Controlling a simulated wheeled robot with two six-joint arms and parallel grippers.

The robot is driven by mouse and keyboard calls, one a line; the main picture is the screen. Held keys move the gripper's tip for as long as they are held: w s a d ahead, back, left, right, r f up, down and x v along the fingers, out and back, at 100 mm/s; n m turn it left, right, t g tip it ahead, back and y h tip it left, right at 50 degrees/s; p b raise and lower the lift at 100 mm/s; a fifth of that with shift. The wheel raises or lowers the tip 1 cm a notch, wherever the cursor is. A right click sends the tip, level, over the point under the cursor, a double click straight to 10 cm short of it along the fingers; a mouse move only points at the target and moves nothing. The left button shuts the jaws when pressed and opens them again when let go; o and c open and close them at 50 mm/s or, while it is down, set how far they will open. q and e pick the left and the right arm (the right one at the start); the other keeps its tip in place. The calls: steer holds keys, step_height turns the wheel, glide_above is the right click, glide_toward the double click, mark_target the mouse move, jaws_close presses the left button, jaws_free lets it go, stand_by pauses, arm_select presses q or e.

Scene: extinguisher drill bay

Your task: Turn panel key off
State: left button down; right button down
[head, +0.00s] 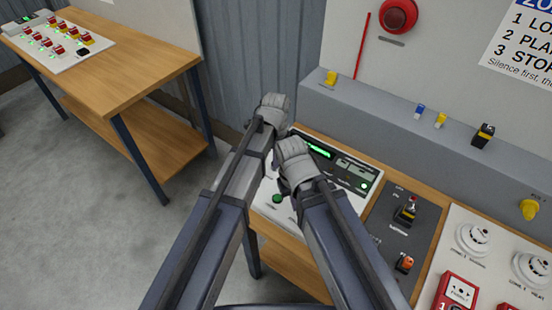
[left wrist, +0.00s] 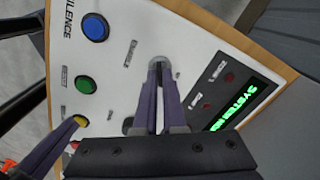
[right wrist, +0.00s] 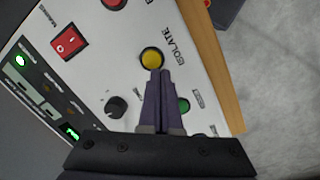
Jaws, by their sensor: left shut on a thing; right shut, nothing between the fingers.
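The white control panel (head: 267,208) lies on a wooden bench, partly covered by my arms; it also shows in the left wrist view (left wrist: 125,75). My left gripper (left wrist: 158,70) is shut on a small grey part at a round key switch (left wrist: 160,62), which I take as the panel key; the fingers hide most of it. Its turn angle cannot be told. My right gripper (right wrist: 158,74) is shut and empty, its tips at the yellow ISOLATE button (right wrist: 152,58); I cannot tell whether they touch. In the head view both sets of fingertips are hidden.
The panel also has a blue button (left wrist: 95,27), a green button (left wrist: 86,85), a black knob (right wrist: 116,107), a red rocker switch (right wrist: 69,42) and a lit green display (left wrist: 243,107). A dark switch plate (head: 400,230) and white detectors (head: 473,238) stand to the right.

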arm_select(q)
steer(key=n, duration=1.1)
steer(key=shift+n, duration=0.6)
stand_by(0.4)
steer(key=c, duration=1)
jaws_free()
steer(key=shift+r, duration=0.1)
arm_select(e)
steer(key=shift+r, duration=0.1)
